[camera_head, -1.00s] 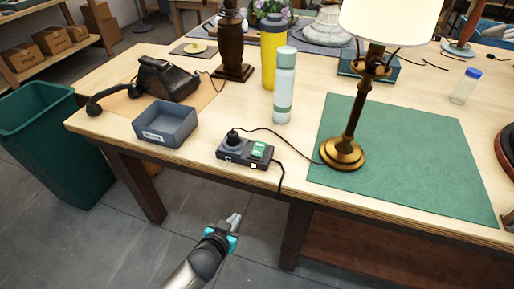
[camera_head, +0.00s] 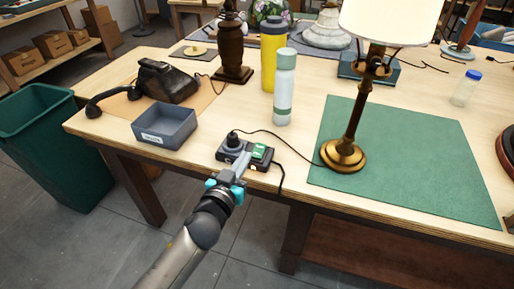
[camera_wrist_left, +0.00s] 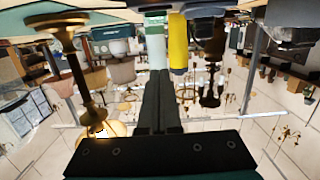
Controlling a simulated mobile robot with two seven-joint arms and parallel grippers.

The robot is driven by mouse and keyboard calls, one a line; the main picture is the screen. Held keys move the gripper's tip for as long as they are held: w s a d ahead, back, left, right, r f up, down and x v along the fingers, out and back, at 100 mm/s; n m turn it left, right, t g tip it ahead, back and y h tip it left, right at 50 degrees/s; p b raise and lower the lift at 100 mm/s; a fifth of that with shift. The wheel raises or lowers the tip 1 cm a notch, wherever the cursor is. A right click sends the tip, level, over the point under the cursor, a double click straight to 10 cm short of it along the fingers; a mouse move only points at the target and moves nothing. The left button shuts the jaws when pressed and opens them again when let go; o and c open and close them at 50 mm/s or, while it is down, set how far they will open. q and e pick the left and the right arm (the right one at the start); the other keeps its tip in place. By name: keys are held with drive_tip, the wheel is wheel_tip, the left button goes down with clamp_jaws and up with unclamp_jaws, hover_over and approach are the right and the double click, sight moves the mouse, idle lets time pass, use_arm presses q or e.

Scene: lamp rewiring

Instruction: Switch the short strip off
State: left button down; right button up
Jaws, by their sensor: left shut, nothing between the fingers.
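The short strip (camera_head: 265,166) is a dark power strip near the front edge of the wooden table. A black plug (camera_head: 232,140) sits in its left part. A green switch (camera_head: 259,150) shows on its right part. My left gripper (camera_head: 243,162) is shut and empty, with its fingertips at the strip's front, just left of the switch. It covers part of the strip, and I cannot tell whether it touches. My right gripper is not in view.
A brass lamp (camera_head: 347,152) stands on a green mat (camera_head: 430,165) to the right. A pale bottle (camera_head: 284,90) and a yellow bottle (camera_head: 268,60) stand behind the strip. A grey tray (camera_head: 165,128) is left. A black cord (camera_head: 281,175) hangs over the edge.

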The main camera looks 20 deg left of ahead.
use_arm(q)
drive_tip(key=b, duration=0.1)
hover_over(257, 153)
drive_tip(key=shift+s+f, duration=0.15)
drive_tip(key=shift+f, duration=0.5)
wheel_tip(257, 153, down, 3)
drive_tip(key=shift+r+b, duration=0.15)
drive_tip(key=shift+b, duration=0.85)
drive_tip(key=shift+f+b, duration=0.4)
drive_tip(key=shift+f, duration=0.25)
drive_tip(key=g+p, duration=0.1)
drive_tip(key=p, duration=0.2)
drive_tip(key=shift+w, duration=0.25)
drive_tip(key=shift+f+p, duration=0.2)
drive_tip(key=shift+p, duration=0.15)
drive_tip(key=shift+f, duration=0.1)
